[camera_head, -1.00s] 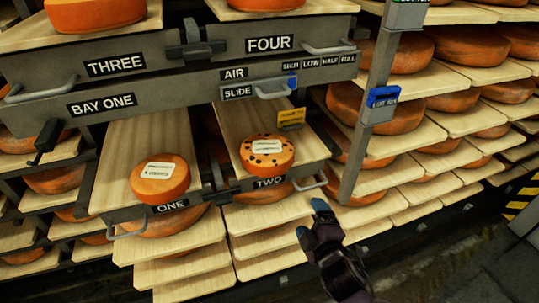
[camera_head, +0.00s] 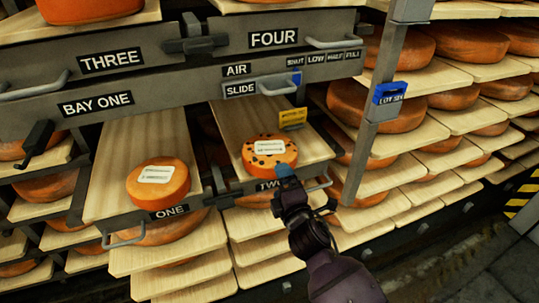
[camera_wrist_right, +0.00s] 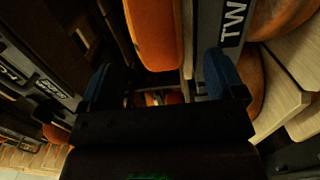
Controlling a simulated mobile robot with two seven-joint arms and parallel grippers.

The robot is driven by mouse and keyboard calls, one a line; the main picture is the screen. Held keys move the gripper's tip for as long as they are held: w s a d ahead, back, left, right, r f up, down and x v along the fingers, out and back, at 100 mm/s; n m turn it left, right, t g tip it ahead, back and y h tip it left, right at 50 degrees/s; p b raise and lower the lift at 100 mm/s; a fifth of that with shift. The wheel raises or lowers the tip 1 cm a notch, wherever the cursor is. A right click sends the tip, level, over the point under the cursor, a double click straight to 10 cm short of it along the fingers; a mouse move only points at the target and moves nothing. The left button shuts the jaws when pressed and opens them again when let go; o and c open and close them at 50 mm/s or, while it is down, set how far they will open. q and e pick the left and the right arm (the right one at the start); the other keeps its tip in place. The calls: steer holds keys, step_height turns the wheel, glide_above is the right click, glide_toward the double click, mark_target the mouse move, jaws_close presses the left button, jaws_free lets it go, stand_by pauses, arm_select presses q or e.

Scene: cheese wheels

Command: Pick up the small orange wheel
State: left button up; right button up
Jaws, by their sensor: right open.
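A small orange wheel (camera_head: 158,186) with a plain rind and a white label sits on the board over the ONE plate. A second small orange wheel (camera_head: 270,156), with dark spots and a white label, sits on the board over the TWO plate. My right gripper (camera_head: 285,175) is at the front edge of board TWO, just in front of and below the spotted wheel. In the right wrist view its blue fingertips (camera_wrist_right: 160,78) are apart and empty, with an orange wheel (camera_wrist_right: 155,32) beyond them. My left gripper is not in view.
A yellow tag (camera_head: 292,118) stands behind the spotted wheel. A grey upright (camera_head: 372,125) with a blue tag (camera_head: 389,93) rises to the right. A handle (camera_head: 124,238) juts out below board ONE. Larger wheels (camera_head: 390,105) fill the shelves at right.

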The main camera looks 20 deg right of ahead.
mark_target(270, 155)
steer(key=w, duration=0.4)
steer(key=shift+f+b, duration=0.1)
steer(key=shift+b, duration=0.3)
steer(key=shift+w, duration=0.45)
steer(key=shift+c, duration=0.4)
